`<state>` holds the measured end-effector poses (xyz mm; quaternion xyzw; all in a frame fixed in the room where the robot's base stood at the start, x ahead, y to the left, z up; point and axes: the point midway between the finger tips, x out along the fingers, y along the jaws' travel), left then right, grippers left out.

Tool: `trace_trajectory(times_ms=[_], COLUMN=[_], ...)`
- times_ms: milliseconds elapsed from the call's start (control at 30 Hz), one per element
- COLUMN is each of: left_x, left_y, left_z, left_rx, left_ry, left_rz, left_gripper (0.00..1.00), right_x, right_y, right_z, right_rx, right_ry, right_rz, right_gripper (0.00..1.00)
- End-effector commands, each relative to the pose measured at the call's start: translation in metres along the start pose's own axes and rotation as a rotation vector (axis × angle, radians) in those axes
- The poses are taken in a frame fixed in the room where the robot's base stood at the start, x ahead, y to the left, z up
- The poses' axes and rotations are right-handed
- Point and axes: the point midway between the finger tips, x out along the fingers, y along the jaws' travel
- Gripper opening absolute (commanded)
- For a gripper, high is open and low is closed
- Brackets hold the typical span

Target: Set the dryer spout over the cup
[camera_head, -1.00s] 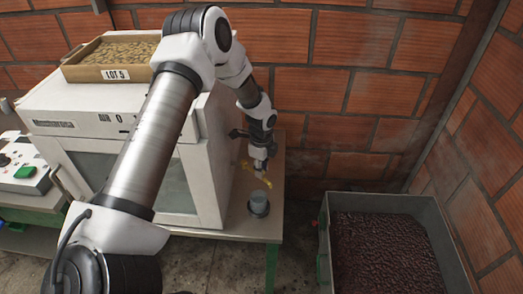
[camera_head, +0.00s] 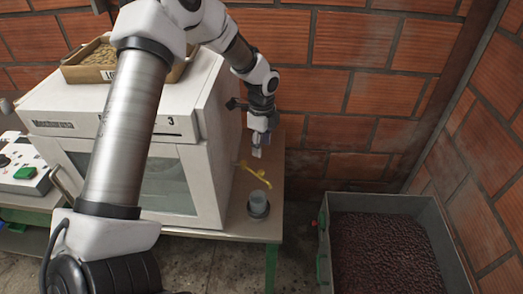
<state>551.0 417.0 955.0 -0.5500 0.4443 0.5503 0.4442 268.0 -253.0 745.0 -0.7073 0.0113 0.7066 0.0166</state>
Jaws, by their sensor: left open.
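The white dryer (camera_head: 165,150) stands on a table. Its yellow spout (camera_head: 254,176) sticks out from the right side and angles down to the right. The cup (camera_head: 258,203), small and grey-blue, stands upright on the table by the dryer's front right corner. The spout's free end shows just above and slightly right of the cup's rim; I cannot tell whether it is exactly over the opening. My left gripper (camera_head: 258,151) is open and empty, pointing down just above the spout and apart from it. My right gripper is not in view.
A wooden tray of beans (camera_head: 90,68) sits on top of the dryer. A grey bin of dark red cherries (camera_head: 335,200) stands to the right of the table. A control box (camera_head: 22,165) is at the left. A brick wall (camera_head: 330,100) closes the back.

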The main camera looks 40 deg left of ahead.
Motion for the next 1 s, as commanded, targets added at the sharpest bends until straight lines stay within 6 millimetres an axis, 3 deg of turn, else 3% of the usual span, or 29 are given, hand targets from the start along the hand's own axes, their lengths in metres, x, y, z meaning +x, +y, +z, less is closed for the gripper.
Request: trace_trajectory(times_ms=[100, 333, 467, 500, 600, 700, 800, 1000], left_x=[-0.009, -0.011, -0.006, -0.003, 0.005, 0.006, 0.003, 0.012], left_y=[0.0, 0.0, -0.007, -0.013, -0.04, -0.062, -0.072, -0.07], left_z=[0.0, 0.0, 0.001, 0.001, -0.006, -0.029, -0.049, -0.051], left_rx=[0.0, 0.0, -0.06, -0.126, -0.404, -0.706, -0.886, -0.936], left_ry=[0.0, 0.0, -0.02, -0.038, -0.11, -0.174, -0.206, -0.215], left_rz=[0.0, 0.001, 0.011, 0.022, 0.056, 0.085, 0.101, 0.111], left_gripper=[0.49, 0.49, 0.03, 0.0, 0.0, 0.0, 0.0, 0.0], right_x=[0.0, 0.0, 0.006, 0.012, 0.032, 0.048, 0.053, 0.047], right_y=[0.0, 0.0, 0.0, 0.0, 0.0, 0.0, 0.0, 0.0], right_z=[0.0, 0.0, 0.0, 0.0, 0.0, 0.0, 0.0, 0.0], right_rx=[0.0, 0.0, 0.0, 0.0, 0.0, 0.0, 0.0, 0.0], right_ry=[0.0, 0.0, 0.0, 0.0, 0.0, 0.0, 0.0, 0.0], right_rz=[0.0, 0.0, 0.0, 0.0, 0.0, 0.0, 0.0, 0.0], right_gripper=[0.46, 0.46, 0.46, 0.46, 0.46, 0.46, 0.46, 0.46])
